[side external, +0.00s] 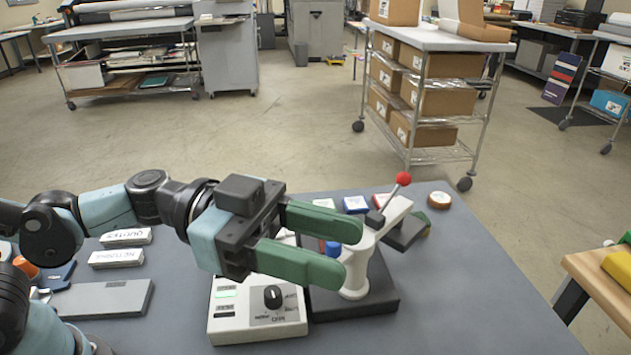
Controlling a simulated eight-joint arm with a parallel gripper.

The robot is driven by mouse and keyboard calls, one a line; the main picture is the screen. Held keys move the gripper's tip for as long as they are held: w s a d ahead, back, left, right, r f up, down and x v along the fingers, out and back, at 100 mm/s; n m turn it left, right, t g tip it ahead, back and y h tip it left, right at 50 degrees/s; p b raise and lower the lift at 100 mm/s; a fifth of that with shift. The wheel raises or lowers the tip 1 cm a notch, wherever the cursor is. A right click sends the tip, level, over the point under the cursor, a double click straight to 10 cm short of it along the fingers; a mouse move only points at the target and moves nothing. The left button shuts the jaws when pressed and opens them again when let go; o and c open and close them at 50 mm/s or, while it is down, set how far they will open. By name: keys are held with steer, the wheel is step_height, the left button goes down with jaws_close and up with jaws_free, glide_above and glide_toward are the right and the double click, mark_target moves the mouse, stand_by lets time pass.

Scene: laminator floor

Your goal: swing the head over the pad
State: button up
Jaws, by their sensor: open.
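A small press stands on the grey table, with a black base (375,297), a white post (356,262) and a lever with a red ball knob (403,179). Its dark head (408,233) appears to be swung out to the right, beyond the base's edge. The pad is not clearly visible; my gripper covers the left part of the base. A blue cylindrical piece (333,248) shows between my fingers. My gripper (349,252) is open, its two green fingers pointing right at the post. The fingertips overlap the post in view; I cannot tell whether they touch it.
A white control box (257,312) with a black knob sits left of the base. Labelled white blocks (117,258) and a grey slab (100,299) lie at left. Small boxes (355,204) and a round wooden piece (439,200) lie behind. The table's right side (490,290) is clear.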

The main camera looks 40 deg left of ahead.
steer(key=shift+d, duration=0.1)
steer(key=shift+c, duration=1.1)
steer(key=w+d+f+g+y, duration=0.2)
steer(key=d+y, duration=0.1)
steer(key=w+d+f+g+y, duration=0.1)
steer(key=d, duration=0.1)
steer(key=shift+w+d+f+n+g, duration=0.1)
steer(key=shift+f+n+g, duration=0.05)
steer(key=shift+n+g, duration=0.15)
jaws_close()
steer(key=w+d+f+n+y, duration=0.2)
steer(key=w+f+n+y, duration=0.4)
steer(key=w+y, duration=0.45)
steer(key=w+r+n+t+y, duration=0.2)
steer(key=w+n+t+y, duration=0.3)
steer(key=w+n+y, duration=0.15)
steer(key=shift+y, duration=0.3)
steer(key=x, duration=0.3)
steer(key=a+x, duration=0.1)
steer(key=x, duration=0.3)
steer(key=a+r+x, duration=0.1)
steer(key=x, duration=0.3)
steer(key=shift+w+a, duration=0.1)
steer(key=shift+w, duration=0.05)
steer(key=shift+w+a, duration=0.2)
steer(key=shift+a, duration=0.45)
